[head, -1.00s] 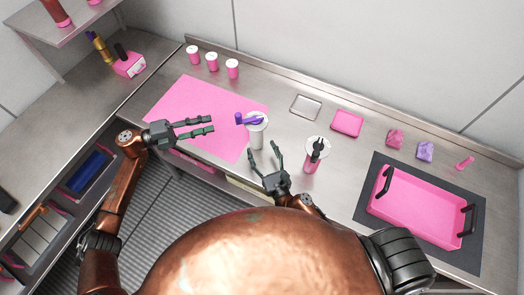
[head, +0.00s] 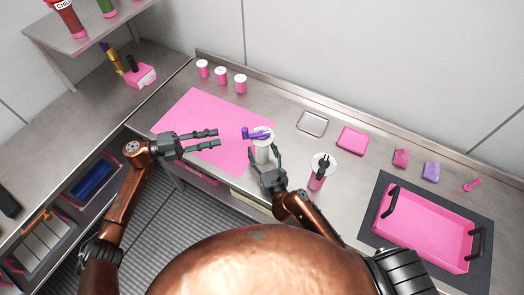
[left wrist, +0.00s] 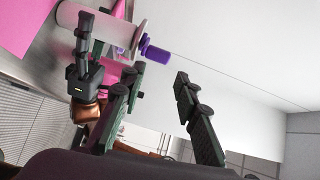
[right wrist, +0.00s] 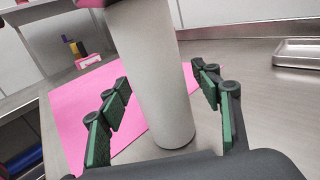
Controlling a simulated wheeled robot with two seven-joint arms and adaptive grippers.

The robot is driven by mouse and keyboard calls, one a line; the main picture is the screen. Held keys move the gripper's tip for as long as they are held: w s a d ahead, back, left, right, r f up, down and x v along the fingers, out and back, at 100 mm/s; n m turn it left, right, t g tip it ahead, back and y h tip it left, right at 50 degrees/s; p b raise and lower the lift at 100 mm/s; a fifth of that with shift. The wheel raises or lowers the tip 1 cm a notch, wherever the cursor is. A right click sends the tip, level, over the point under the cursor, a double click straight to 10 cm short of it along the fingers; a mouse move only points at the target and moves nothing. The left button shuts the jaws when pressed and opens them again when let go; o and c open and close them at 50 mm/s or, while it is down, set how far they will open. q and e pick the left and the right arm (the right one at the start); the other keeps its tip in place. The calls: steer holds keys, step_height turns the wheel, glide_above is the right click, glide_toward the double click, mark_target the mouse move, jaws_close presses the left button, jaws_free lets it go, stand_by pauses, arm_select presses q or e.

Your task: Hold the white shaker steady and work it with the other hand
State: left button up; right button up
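The white shaker (head: 262,150) stands upright on the steel counter at the right edge of the pink mat (head: 190,120). A purple handle (head: 252,133) sticks out from its top to the left. My right gripper (head: 265,160) is open around the shaker's body; in the right wrist view the shaker (right wrist: 155,75) stands between the spread fingers (right wrist: 165,105), with gaps on both sides. My left gripper (head: 217,139) is open and empty above the mat, left of the shaker. The left wrist view shows its fingers (left wrist: 160,85) apart, with the purple handle (left wrist: 154,50) beyond them.
A pink-and-white shaker with a black handle (head: 321,170) stands right of my right gripper. Several small pink-and-white jars (head: 221,75) line the back. A metal tray (head: 312,123) and pink tray (head: 352,140) lie behind. A pink bin (head: 425,230) sits on a dark mat.

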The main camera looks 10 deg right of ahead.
arm_select(q)
steer(key=shift+o, duration=0.4)
arm_select(e)
steer(key=c, duration=1.3)
arm_select(q)
steer(key=shift+o, duration=0.4)
steer(key=w+d+r+m+g+y, duration=0.1)
steer(key=d+r+m+g+y, duration=0.1)
steer(key=d+r+m, duration=0.4)
steer(key=d+m+y, duration=0.1)
steer(key=d+m, duration=0.1)
steer(key=m, duration=0.2)
steer(key=shift+w+m+y, duration=0.35)
steer(key=shift+m+y, duration=0.05)
arm_select(e)
steer(key=shift+c, duration=0.2)
arm_select(q)
step_height(320, 180, up, 4)
steer(key=m+y, duration=0.7)
steer(key=m, duration=0.1)
glide_above(243, 129)
steer(key=a, duration=0.2)
steer(key=a+r+m+t+y, duration=0.2)
steer(key=y, duration=0.1)
steer(key=x, duration=1.2)
steer(key=shift+w+d, duration=0.1)
steer(key=shift+w, duration=0.05)
